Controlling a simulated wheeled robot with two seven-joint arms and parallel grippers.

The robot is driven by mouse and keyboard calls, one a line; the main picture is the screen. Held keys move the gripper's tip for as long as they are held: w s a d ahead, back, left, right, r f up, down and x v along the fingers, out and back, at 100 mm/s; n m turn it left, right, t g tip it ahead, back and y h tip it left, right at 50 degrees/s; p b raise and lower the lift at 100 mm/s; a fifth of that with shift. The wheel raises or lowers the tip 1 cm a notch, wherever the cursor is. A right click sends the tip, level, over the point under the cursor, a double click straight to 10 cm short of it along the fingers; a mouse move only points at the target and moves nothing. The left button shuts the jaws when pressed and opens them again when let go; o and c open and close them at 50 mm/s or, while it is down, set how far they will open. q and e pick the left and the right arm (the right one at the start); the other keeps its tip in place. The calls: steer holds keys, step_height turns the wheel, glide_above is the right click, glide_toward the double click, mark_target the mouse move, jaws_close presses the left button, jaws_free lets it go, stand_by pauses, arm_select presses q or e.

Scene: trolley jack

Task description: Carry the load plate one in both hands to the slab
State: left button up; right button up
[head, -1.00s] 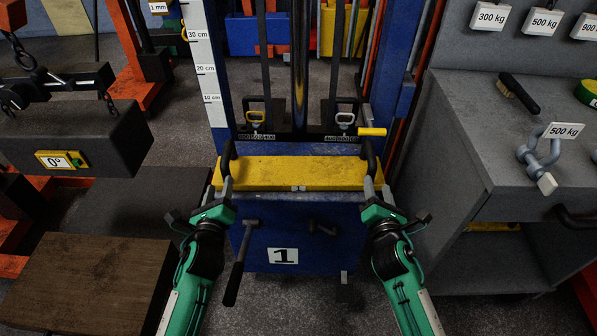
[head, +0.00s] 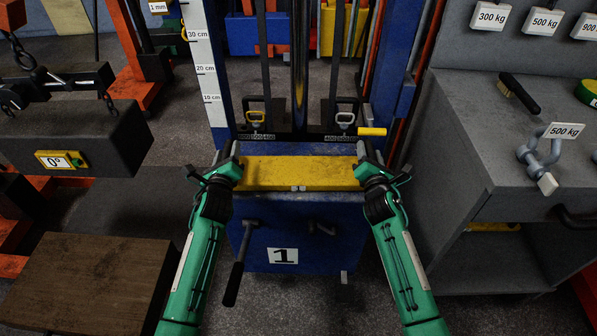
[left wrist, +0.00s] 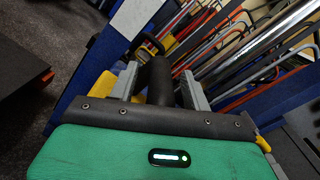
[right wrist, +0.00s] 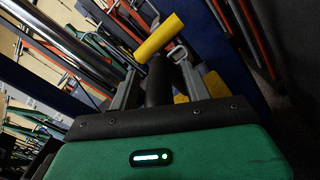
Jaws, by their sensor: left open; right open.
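The load plate (head: 298,173) is a flat yellow plate lying on a blue block (head: 318,240) marked 1. A black upright handle stands at each end of it. My left gripper (head: 230,156) is at the left handle (left wrist: 159,82), which stands between its two open fingers in the left wrist view. My right gripper (head: 367,156) is at the right handle (right wrist: 158,84), also between open fingers in the right wrist view. The grippers partly hide both handles in the head view. A brown slab-like block (head: 90,280) is at lower left; I cannot tell if it is the slab.
A blue frame with a height scale (head: 207,70) rises behind the plate. A yellow grip (head: 372,132) juts out near my right gripper. A grey bench (head: 510,130) holds a brush and shackle at right. A dark beam (head: 85,138) hangs on chains at left.

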arm_select(q)
jaws_close()
arm_select(e)
jaws_close()
stand_by(1.1)
arm_select(q)
steer(key=shift+r, duration=0.2)
arm_select(e)
steer(key=shift+r, duration=0.2)
